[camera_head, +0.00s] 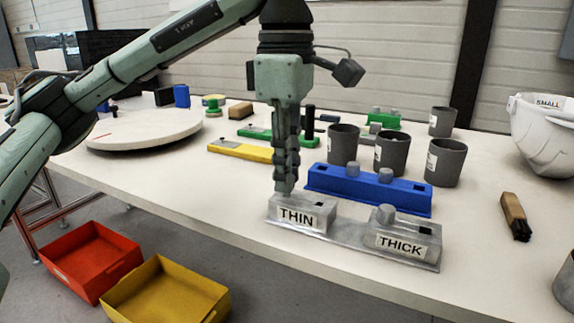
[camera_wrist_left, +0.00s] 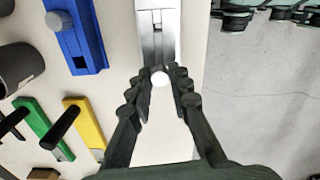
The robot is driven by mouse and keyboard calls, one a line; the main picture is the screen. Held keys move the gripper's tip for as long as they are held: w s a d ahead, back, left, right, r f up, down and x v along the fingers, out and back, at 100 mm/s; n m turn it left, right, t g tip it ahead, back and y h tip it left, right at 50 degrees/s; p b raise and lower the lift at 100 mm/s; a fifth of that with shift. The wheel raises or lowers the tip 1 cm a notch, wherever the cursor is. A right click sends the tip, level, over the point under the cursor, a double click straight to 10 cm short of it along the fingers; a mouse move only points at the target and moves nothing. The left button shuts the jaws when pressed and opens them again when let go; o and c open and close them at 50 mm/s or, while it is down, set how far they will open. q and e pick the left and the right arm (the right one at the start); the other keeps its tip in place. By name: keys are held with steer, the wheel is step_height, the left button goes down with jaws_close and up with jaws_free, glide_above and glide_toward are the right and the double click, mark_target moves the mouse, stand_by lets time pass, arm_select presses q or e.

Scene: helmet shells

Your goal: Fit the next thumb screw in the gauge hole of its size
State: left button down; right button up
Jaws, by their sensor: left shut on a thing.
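The grey metal gauge (camera_head: 345,240) has a block marked THIN (camera_head: 297,216) at its left end and one marked THICK (camera_head: 401,246) at its right. A grey round knob (camera_head: 385,213) stands on the THICK block. My left gripper (camera_head: 284,188) points down at the left end of the THIN block. My right gripper is out of view.
A blue gauge block (camera_head: 330,181) with knobs lies just behind the grey gauge. Grey cups (camera_head: 391,153) stand behind it. Yellow (camera_head: 240,150) and green gauges lie farther back. A brush (camera_head: 514,215) lies right, near a white helmet shell (camera_head: 545,135).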

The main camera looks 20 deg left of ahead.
arm_select(q)
steer(key=shift+f+b, duration=0.35)
steer(key=shift+f, duration=0.3)
stand_by(0.4)
steer(key=c, duration=1.3)
jaws_free()
step_height(320, 180, up, 12)
steer(key=shift+s, duration=0.1)
